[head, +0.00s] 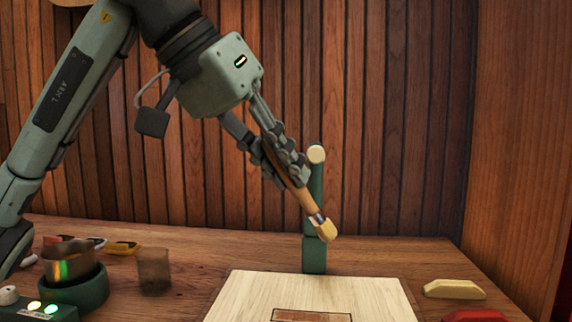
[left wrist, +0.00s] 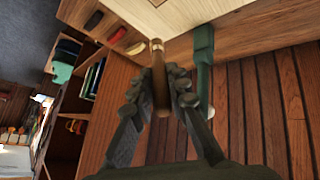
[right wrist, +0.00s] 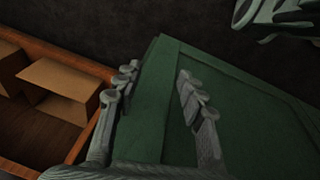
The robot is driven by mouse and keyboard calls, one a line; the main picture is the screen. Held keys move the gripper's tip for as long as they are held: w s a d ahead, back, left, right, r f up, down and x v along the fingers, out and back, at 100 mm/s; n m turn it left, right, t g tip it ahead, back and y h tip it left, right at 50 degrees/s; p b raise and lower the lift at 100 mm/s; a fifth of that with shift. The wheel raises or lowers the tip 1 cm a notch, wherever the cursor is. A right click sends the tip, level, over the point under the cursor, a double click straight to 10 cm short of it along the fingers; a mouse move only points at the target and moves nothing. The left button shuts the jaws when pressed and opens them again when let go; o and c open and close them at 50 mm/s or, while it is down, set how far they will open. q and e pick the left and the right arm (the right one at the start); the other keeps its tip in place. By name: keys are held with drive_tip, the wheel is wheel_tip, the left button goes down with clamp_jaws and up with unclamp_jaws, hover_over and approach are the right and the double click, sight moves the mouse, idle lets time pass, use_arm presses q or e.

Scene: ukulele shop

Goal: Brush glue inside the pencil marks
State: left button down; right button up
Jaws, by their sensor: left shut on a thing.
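My left gripper (head: 284,176) is shut on the wooden handle of a brush (head: 305,200). The brush slants down to the right, its pale tip (head: 327,231) in the air above the far side of a pale wooden board (head: 250,295). A dark-outlined rectangle (head: 312,315) on the board is cut off by the bottom edge of the head view. The handle also shows between the fingers in the left wrist view (left wrist: 160,85). A metal pot (head: 68,262) sits in a green holder at the left; its contents are hidden. My right gripper (right wrist: 158,80) is open and empty.
A green post (head: 315,258) with a round pale end stands just behind the board. A cloudy cup (head: 153,271) stands right of the pot. Cream (head: 454,289) and red (head: 474,315) blocks lie right of the board. A wooden wall closes off the back.

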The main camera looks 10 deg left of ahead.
sight(324, 228)
use_arm(q)
drive_tip(key=shift+f+b, duration=1.8)
drive_tip(key=shift+f, duration=0.55)
use_arm(e)
wheel_tip(324, 228, up, 10)
drive_tip(key=w, duration=0.1)
drive_tip(key=shift+w+t, duration=0.3)
drive_tip(key=shift+w, duration=0.1)
use_arm(q)
drive_tip(key=shift+w, duration=0.1)
use_arm(e)
drive_tip(key=shift+f, duration=0.15)
